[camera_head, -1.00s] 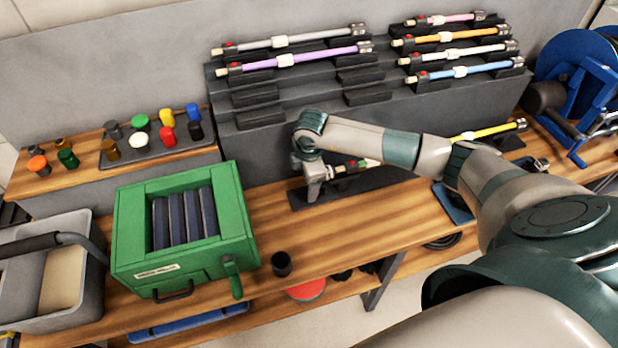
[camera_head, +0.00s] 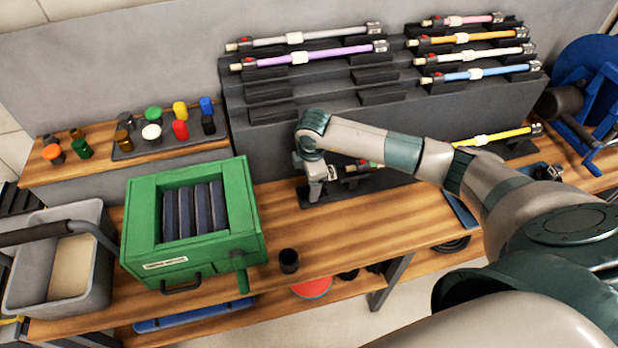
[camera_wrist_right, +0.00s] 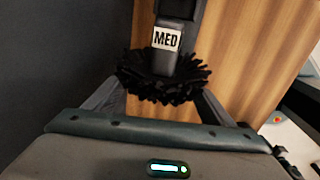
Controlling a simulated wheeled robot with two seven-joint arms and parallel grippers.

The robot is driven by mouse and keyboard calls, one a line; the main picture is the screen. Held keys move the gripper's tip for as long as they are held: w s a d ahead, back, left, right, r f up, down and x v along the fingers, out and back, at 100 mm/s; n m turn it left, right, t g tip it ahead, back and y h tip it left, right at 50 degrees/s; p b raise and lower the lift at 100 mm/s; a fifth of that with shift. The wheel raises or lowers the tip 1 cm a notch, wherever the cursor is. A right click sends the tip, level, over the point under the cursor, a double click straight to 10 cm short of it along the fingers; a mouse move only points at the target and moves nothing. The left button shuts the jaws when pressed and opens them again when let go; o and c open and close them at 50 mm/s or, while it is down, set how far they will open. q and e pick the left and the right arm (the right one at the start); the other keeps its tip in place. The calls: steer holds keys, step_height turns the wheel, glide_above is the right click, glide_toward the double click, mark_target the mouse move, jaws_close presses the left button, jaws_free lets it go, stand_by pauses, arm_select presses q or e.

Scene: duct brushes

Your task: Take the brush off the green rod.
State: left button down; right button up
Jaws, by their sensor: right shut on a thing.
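My right gripper (camera_head: 316,192) shows small in the head view, at the left end of a low dark rest (camera_head: 345,188) on the bench. In the right wrist view its fingers are shut on a brush (camera_wrist_right: 160,80) with a ring of black bristles and a grey hub labelled MED. The green rod (camera_head: 374,164) lies on the rest just right of the gripper, with only its near end showing. My right arm hides the remainder. I cannot tell whether brush and rod still touch. My left gripper is not in view.
Behind stands a stepped dark rack (camera_head: 300,100) with several coloured rods. A green box (camera_head: 190,255) and a small dark cup (camera_head: 289,261) are to the left and front. Caps stand on a tray (camera_head: 140,152). A yellow rod (camera_head: 490,137) lies at right. Bench between cup and rest is clear.

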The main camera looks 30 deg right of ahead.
steer(key=shift+r, duration=0.1)
step_height(320, 180, up, 8)
steer(key=a+p, duration=0.1)
steer(key=p, duration=0.4)
steer(key=shift+w+a, duration=0.15)
steer(key=shift+a, duration=0.1)
stand_by(0.4)
stand_by(0.4)
